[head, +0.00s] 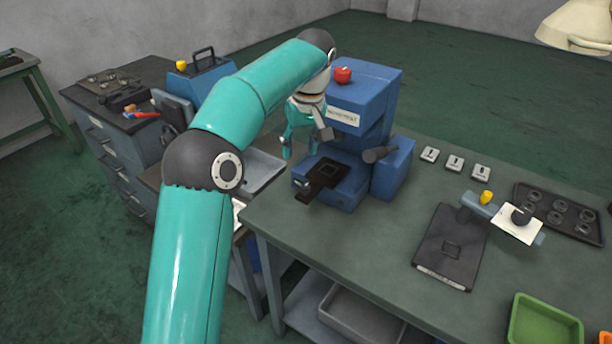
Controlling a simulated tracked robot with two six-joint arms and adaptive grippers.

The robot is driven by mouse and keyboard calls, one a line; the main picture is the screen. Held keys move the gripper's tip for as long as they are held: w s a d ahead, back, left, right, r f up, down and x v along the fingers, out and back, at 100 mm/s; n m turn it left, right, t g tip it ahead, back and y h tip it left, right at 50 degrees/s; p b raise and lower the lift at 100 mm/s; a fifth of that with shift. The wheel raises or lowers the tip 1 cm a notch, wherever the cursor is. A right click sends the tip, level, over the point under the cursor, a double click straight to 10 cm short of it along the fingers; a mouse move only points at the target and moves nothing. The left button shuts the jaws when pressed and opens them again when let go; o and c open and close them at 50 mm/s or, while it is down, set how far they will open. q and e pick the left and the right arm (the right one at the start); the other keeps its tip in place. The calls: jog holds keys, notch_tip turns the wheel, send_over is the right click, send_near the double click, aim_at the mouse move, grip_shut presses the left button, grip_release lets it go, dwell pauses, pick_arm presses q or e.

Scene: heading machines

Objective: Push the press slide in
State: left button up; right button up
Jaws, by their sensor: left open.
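The blue press (362,100) stands on the green-grey workbench, with a red knob (343,75) on top. Its black slide (325,176) sticks out of the front at the lower left, with a dark square recess in its plate. My left arm reaches in from the left and arches over. My left gripper (298,142) is open and hangs just left of the press front, above and behind the slide's outer end. It looks apart from the slide, though the exact gap is hard to judge. My right gripper is not in view.
The workbench (345,235) is clear in front of the press. A black plate (450,248) with a blue clamp arm lies to the right, near small white cards (455,163), a dark tray (560,212) and a green bin (543,325). A grey cabinet (115,150) stands left.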

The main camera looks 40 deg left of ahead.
pick_arm(q)
jog(key=s+d+r+m+t+y+b, duration=0.1)
jog(key=s+d+r+m+t+b, duration=0.1)
jog(key=s+d+r+t+b, duration=0.25)
jog(key=g, duration=0.2)
send_near(305, 186)
jog(key=x, duration=0.9)
jog(key=shift+d, duration=0.1)
grip_shut()
